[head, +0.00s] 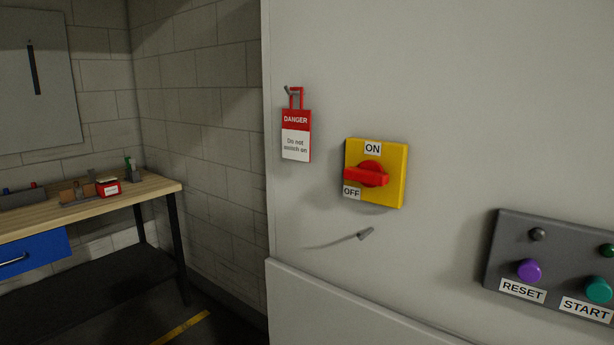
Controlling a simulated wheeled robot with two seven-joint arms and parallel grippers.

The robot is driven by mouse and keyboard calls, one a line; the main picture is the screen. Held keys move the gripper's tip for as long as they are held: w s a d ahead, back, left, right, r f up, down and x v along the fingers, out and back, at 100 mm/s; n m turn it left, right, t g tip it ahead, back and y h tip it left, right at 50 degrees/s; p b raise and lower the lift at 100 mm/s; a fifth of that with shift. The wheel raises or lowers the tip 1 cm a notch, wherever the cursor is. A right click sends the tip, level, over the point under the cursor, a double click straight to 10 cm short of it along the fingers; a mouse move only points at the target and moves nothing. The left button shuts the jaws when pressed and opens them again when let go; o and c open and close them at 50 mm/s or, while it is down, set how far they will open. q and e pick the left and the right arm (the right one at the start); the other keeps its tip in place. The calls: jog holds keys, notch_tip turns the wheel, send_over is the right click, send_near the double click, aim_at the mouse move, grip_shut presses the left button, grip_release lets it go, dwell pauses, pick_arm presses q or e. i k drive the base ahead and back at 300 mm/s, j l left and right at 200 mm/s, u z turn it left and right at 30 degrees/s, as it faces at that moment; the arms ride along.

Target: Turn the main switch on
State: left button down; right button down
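The main switch is a red rotary knob (368,174) on a yellow plate (393,178) fixed to the large pale cabinet (450,90). The plate has an ON label above the knob and an OFF label at its lower left. The knob's handle lies roughly level, its left end just above the OFF label. A red and white tag (296,136) reading "DANGER Do not switch on" hangs from a hook to the left of the switch. Neither of my grippers is in the view.
A small grey hook or peg (366,234) sticks out below the switch. A dark panel (510,239) with RESET and START buttons is at the lower right. A wooden workbench (150,188) with small items stands at the left. The space before the switch is clear.

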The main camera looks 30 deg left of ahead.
aim_at(370, 174)
jog(key=u, duration=0.7)
